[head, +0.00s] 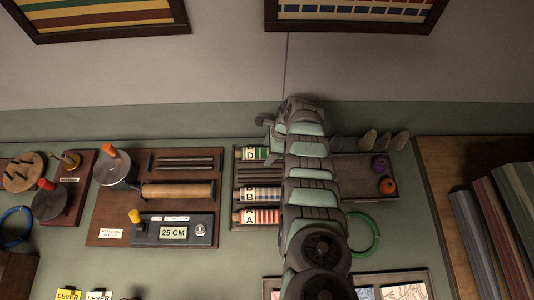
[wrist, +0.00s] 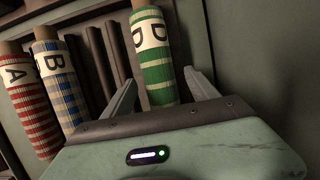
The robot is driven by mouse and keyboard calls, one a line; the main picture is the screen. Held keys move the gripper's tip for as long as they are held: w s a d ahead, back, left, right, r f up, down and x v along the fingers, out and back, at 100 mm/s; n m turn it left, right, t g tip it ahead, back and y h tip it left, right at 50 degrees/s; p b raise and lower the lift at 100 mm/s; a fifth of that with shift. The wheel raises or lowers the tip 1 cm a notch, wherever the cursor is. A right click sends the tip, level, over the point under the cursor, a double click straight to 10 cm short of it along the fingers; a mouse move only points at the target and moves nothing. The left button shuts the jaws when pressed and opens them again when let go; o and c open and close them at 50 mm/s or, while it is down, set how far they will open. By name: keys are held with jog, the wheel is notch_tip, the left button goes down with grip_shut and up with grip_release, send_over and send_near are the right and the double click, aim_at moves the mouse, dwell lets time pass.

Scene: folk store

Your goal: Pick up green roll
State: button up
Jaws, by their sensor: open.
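The green roll (wrist: 153,55) has green and cream bands and a label D. In the wrist view it lies between the two open fingers of my gripper (wrist: 163,92), with a gap on either side. In the head view the green roll (head: 253,154) lies in the top slot of a rack, its right part hidden behind my arm.
A blue roll B (wrist: 58,82) and a red roll A (wrist: 32,120) lie in the same rack (head: 233,176). Right of my arm are purple (head: 380,164) and orange (head: 388,186) spools and a green ring (head: 364,238). A wall stands behind the rack.

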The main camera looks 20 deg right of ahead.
jog(key=shift+c, duration=0.3)
grip_shut()
dwell(0.3)
